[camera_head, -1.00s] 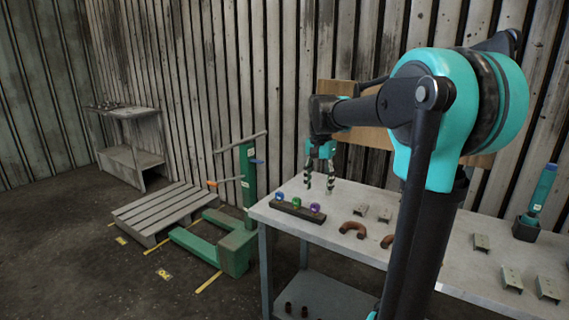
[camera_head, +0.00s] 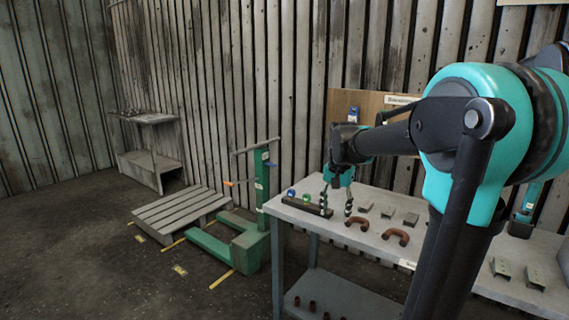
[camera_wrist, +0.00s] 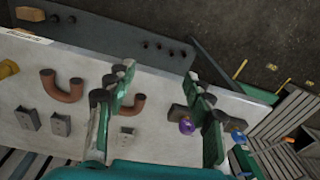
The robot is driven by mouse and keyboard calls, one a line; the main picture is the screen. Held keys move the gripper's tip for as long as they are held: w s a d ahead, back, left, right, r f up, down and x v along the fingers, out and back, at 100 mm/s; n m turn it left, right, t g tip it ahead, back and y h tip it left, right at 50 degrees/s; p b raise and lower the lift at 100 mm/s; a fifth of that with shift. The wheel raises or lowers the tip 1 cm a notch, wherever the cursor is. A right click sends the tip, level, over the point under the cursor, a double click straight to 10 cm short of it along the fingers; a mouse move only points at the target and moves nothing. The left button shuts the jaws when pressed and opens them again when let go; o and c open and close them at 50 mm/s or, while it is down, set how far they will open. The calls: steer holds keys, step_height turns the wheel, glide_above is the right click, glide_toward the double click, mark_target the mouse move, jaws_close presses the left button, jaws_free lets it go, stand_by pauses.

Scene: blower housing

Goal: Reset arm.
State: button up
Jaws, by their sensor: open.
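My gripper (camera_head: 337,203) is open above the left end of the workbench (camera_head: 378,203), its two green and black fingers pointing down. The wrist view also shows the gripper (camera_wrist: 158,82), with the fingers wide apart over the bench top. A dark block with coloured knobs (camera_head: 300,204) lies at the bench's left end, partly behind a finger. In the wrist view a purple knob (camera_wrist: 187,127) shows beside the right finger. Whether any finger touches the block I cannot tell.
Two brown U-shaped pipes (camera_head: 396,236) and several grey brackets (camera_head: 411,218) lie on the bench. A wooden board (camera_head: 370,107) stands behind it. Left of the bench are a green pallet jack (camera_head: 246,252), a pallet (camera_head: 178,211) and a side table (camera_head: 150,160). The floor at far left is clear.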

steer(key=s+d+f+n+t, duration=0.1)
steer(key=s+f+n, duration=0.2)
steer(key=s+f, duration=0.6)
steer(key=s+d+f+n+t, duration=0.2)
steer(key=s+f+n, duration=0.1)
steer(key=s+f, duration=0.6)
steer(key=shift+s+t, duration=0.3)
steer(key=shift+s, duration=0.25)
